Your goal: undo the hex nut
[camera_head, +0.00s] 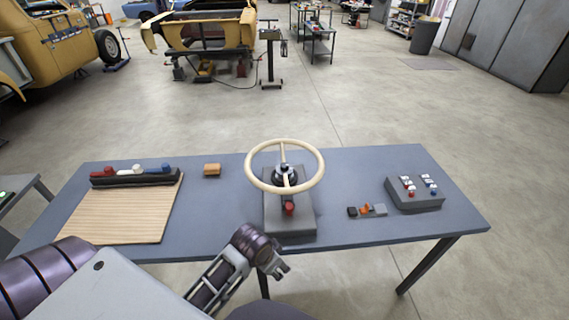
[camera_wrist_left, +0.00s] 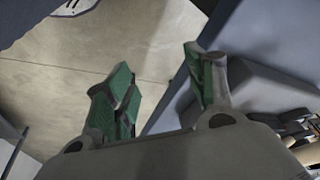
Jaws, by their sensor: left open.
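A cream steering wheel (camera_head: 318,170) stands on a grey block (camera_head: 290,222) at the middle of the table. At its centre is a dark hub (camera_head: 286,174) with a small lighter piece on top; I cannot make out clearly whether this is the hex nut. A red part (camera_head: 289,208) sits on the block just in front of the hub. My left gripper (camera_head: 282,271) is in front of the table's near edge, below and apart from the wheel. In the left wrist view its green-padded fingers (camera_wrist_left: 163,88) are spread with nothing between them. My right gripper is not in view.
On the blue-grey table (camera_head: 350,160) are a wooden board (camera_head: 120,215) with a dark rack (camera_head: 135,178) at left, an orange-brown block (camera_head: 212,170), small coloured blocks (camera_head: 366,209) and a grey button box (camera_head: 415,200) at right. Clear tabletop lies either side of the wheel.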

